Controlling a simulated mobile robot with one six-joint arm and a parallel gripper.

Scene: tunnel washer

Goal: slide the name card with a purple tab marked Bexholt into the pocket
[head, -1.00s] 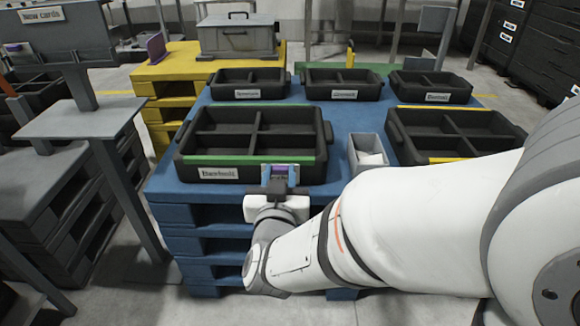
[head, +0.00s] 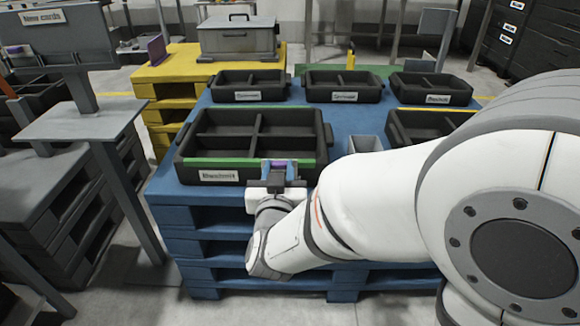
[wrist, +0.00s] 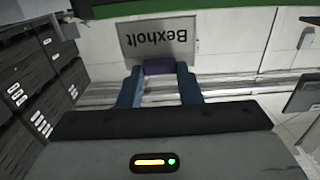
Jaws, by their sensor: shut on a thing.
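My gripper (wrist: 160,82) is shut on the purple tab (wrist: 158,67) of a grey name card (wrist: 158,40). The card's dark lettering, "Bexholt", appears upside down in the wrist view. In the head view, my gripper (head: 279,172) is at the front edge of a large black tray (head: 322,140), near the right end of its green strip (head: 225,162). The purple tab (head: 279,163) shows between the blue fingers. A white label (head: 218,176) is on the tray's front left, its lettering blurred. I cannot make out the pocket or whether the card touches anything.
The tray stands on a blue pallet stack (head: 165,190). A small grey bin (head: 366,143) and another large black tray (head: 430,125) are to the right, partly behind my arm. Several smaller trays stand behind. A "New cards" stand (head: 70,45) is at left.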

